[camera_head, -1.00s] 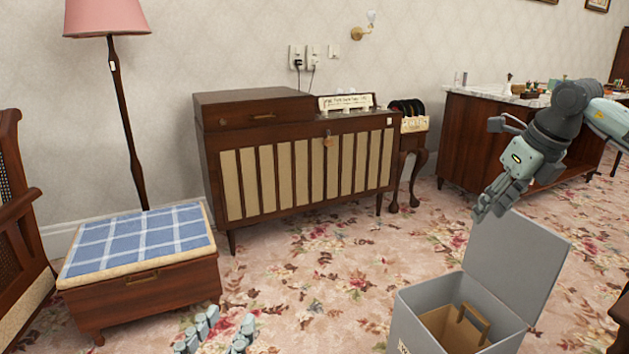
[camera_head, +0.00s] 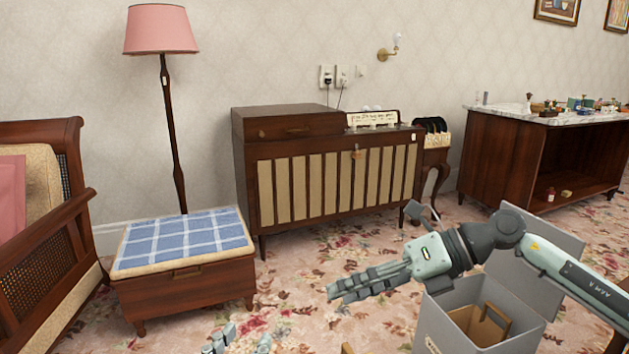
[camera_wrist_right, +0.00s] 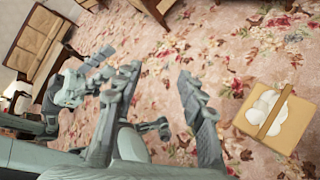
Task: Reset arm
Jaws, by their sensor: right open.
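My right arm comes in from the right in the head view, above the grey box. Its gripper (camera_head: 345,288) points left over the carpet. In the right wrist view its two fingers (camera_wrist_right: 162,92) are spread apart with nothing between them. My left gripper (camera_head: 240,343) shows only as fingertips at the bottom edge of the head view; they stand apart with carpet between them, and the rest is cut off.
An open grey box (camera_head: 440,322) holds a brown handled item (camera_head: 492,326). A wooden carrier (camera_wrist_right: 257,125) with white round things stands on the floor. A footstool (camera_head: 185,285), record cabinet (camera_head: 330,195), lamp (camera_head: 172,130) and marble-topped counter (camera_head: 510,155) surround open carpet.

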